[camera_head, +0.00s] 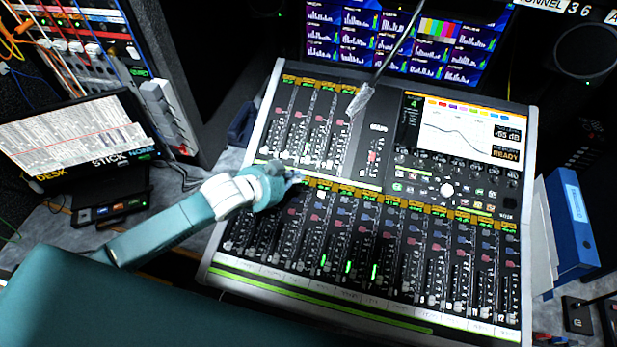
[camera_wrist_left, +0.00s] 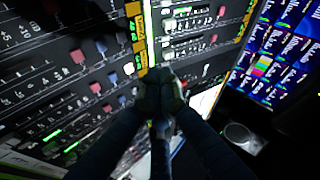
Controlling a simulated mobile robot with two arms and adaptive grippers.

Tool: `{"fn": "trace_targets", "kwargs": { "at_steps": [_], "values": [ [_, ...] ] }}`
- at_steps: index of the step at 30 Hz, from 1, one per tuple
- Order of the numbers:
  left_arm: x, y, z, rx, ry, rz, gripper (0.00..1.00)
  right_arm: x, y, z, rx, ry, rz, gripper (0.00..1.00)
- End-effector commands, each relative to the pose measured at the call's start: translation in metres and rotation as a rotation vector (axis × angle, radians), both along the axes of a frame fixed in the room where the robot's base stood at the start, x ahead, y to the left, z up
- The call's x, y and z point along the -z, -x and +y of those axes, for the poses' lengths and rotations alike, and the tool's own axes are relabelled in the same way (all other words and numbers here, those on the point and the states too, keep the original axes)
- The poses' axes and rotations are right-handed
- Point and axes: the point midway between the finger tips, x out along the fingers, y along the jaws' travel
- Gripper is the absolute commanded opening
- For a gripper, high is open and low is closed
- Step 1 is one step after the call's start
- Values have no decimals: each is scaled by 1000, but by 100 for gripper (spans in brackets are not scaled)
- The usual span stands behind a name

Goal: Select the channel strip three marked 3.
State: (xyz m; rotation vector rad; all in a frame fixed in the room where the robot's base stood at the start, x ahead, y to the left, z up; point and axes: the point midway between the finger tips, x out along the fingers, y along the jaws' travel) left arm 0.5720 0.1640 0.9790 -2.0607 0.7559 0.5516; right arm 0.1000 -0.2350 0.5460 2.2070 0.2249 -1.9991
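The mixing console (camera_head: 392,193) fills the middle of the head view, with a lower bank of channel strips (camera_head: 365,250) and a shorter upper bank (camera_head: 305,130). The strip numbers are mostly too small to read, so I cannot tell for certain which is strip three. The console screen (camera_head: 458,128) shows a green 4. My left gripper (camera_head: 297,176) is over the band between the banks, near the top of the lower bank's left strips. In the left wrist view its fingers (camera_wrist_left: 160,88) look closed together, with nothing seen between them. One button near them glows white (camera_wrist_left: 128,68).
A gooseneck (camera_head: 385,65) with a pale tip hangs over the upper bank. A tilted monitor (camera_head: 78,138) stands left, below a cable rack (camera_head: 85,35). A blue binder (camera_head: 572,222) stands at the console's right. A meter display (camera_head: 405,40) is behind.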

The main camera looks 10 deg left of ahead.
Motion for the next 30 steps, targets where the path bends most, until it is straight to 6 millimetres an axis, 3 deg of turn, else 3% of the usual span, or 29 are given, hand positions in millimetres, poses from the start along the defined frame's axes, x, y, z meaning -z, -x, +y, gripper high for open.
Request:
{"fn": "trace_targets", "kwargs": {
  "at_steps": [7,17,23,30],
  "values": [
    [-10,-11,7,36,-27,-38,0,-1,7,-10,-2,12,10,40],
    [-8,-11,6,34,-26,-37,0,1,18,-1,2,2,24,40],
    [3,-12,6,34,-26,-37,0,13,12,6,4,-7,17,40],
    [31,-15,6,34,-26,-36,0,44,6,5,3,-5,6,40]
  ]
}}
